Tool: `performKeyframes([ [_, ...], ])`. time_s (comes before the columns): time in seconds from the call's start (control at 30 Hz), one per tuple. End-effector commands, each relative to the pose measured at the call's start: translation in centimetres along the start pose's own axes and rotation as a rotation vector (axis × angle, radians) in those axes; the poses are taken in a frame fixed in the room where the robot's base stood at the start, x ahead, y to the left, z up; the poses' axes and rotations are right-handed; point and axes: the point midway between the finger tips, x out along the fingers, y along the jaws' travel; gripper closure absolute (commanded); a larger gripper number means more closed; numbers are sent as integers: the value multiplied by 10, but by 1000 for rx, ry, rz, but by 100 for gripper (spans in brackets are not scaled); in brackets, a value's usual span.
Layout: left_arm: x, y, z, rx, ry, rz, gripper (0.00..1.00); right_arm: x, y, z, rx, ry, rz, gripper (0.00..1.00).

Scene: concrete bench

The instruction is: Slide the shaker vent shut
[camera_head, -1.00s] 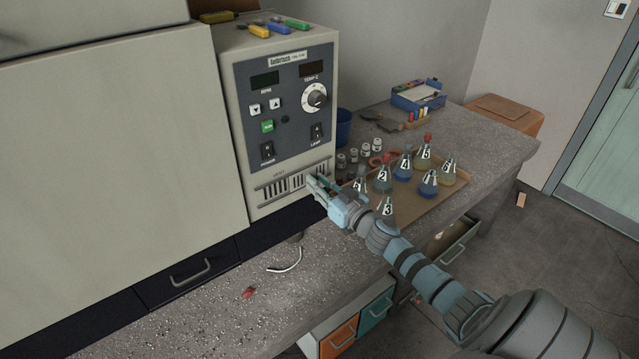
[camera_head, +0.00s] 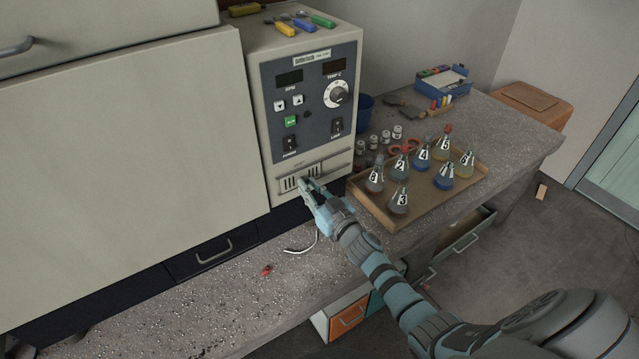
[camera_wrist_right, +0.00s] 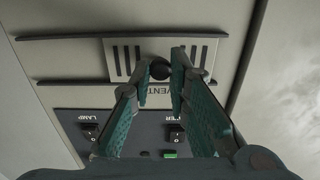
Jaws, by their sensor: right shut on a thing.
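The shaker (camera_head: 258,130) is a large pale cabinet with a dark control panel. Its slotted vent cover (camera_head: 288,184) sits between two rails low on the front, towards their left end. Bare pale surface shows to the right of the cover. My right gripper (camera_head: 304,184) reaches the cover from the lower right. In the right wrist view, which shows the panel upside down, its fingers (camera_wrist_right: 164,72) are shut on the dark round knob (camera_wrist_right: 160,71) of the slotted cover (camera_wrist_right: 125,60). The fingers hide some slots. My left gripper is out of view.
A tray (camera_head: 408,217) with several numbered flasks stands close to the right of my right arm. Small jars (camera_head: 385,137) and a blue box (camera_head: 443,82) lie behind it. A red object (camera_head: 266,270) lies on the bench (camera_head: 200,310) in front, which is mostly clear.

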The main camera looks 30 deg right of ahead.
Motion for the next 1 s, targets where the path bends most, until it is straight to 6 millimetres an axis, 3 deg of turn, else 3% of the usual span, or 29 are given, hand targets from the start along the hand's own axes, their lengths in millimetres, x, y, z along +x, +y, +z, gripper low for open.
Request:
performKeyframes([
  [0.07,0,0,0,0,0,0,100,1,-2,-4,2,11,-5,100],
  [0.1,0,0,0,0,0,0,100,1,-2,-4,2,12,-5,79],
  [0.2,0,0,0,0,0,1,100,1,0,-4,1,11,-3,63],
  [0.57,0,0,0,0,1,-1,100,-6,3,-2,1,6,4,63],
  [0.67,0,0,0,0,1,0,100,-22,2,-1,0,5,3,63],
  [0.9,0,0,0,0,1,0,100,-86,0,-1,2,4,0,63],
  [1.0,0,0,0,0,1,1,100,-104,0,-1,1,5,-1,63],
])
